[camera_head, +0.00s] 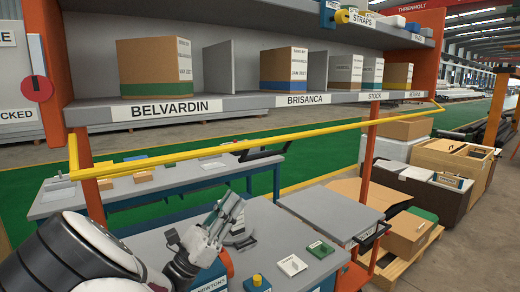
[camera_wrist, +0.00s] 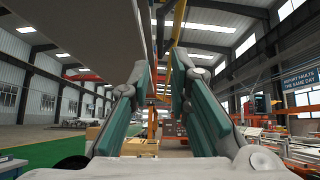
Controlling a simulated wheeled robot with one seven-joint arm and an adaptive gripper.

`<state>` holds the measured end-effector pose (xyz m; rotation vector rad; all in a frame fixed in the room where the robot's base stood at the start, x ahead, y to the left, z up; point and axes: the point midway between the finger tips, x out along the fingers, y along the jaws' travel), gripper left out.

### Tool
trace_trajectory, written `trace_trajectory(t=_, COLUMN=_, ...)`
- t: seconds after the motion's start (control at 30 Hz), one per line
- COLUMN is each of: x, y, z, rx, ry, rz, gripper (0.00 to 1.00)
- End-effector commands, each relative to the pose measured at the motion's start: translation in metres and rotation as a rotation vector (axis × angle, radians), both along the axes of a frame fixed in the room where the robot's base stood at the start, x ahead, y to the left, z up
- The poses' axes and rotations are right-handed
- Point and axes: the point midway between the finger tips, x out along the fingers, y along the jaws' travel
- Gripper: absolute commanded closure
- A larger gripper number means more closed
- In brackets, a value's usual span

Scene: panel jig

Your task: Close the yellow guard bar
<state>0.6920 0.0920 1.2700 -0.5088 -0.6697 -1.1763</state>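The yellow guard bar (camera_head: 260,140) is a long thin rail with bent ends. In the head view it spans the front of the rack, below the labelled shelf and in front of the orange posts. My gripper (camera_head: 228,215) is below the bar, left of its middle, above the grey worktop and apart from the bar. In the wrist view my gripper (camera_wrist: 162,72) has its two teal-padded fingers spread with nothing between them. A yellow strip (camera_wrist: 179,22) shows above and beyond the fingertips; it looks like the bar, but I cannot be sure.
The grey shelf (camera_head: 240,103) holds several cardboard boxes (camera_head: 154,68) above the bar. Orange posts (camera_head: 92,185) stand at either side. Below, the worktop (camera_head: 285,235) carries small items. Cartons on a pallet (camera_head: 408,234) stand at right.

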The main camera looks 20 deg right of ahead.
Motion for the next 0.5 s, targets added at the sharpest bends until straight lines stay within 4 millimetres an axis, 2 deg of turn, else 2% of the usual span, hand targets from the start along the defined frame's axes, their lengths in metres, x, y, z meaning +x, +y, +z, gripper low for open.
trace_trajectory(t=0.17, x=0.004, y=-0.017, z=0.017, rx=0.004, ry=-0.002, rz=-0.005, gripper=0.82)
trace_trajectory(t=0.5, x=0.019, y=-0.062, z=0.064, rx=0.005, ry=-0.002, rz=-0.005, gripper=0.82)
